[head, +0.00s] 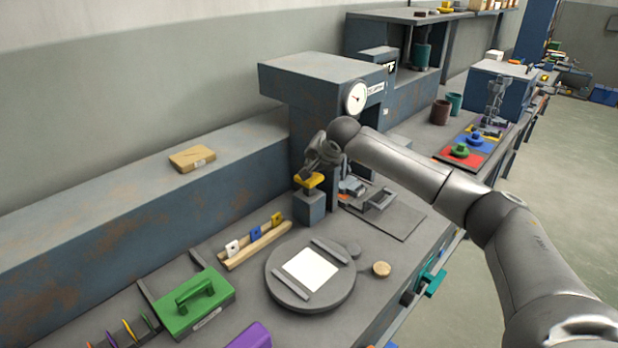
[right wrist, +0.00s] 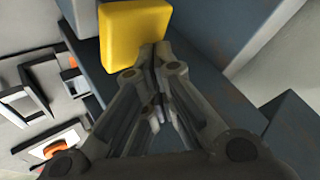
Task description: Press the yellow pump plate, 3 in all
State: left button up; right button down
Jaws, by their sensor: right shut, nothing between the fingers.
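The yellow pump plate (head: 309,181) sits on top of a blue-grey block (head: 309,207) in front of the press-like machine. My right gripper (head: 311,168) comes in from the right and points down just over the plate. In the right wrist view the yellow plate (right wrist: 135,35) lies right at the tips of my right gripper (right wrist: 155,50), which is shut with nothing between its fingers. I cannot tell whether the fingertips touch the plate. My left gripper is not in view.
The blue-grey machine with a round gauge (head: 355,97) stands behind the plate. In front are a rack with coloured tags (head: 255,240), a round turntable (head: 310,298) with a white sheet, a wooden disc (head: 382,269) and a green case (head: 192,305). A flat grey panel (head: 405,222) lies right.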

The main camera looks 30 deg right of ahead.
jog(key=shift+s+f+b, duration=0.1)
jog(key=shift+f+b, duration=1.15)
jog(key=shift+f, duration=0.55)
dwell(1.4)
jog(key=shift+r, duration=0.15)
jog(key=shift+r+p, duration=1.25)
jog(key=shift+r, duration=0.8)
jog(key=shift+r, duration=0.1)
jog(key=shift+r+p, duration=1.6)
jog(key=shift+r, duration=0.85)
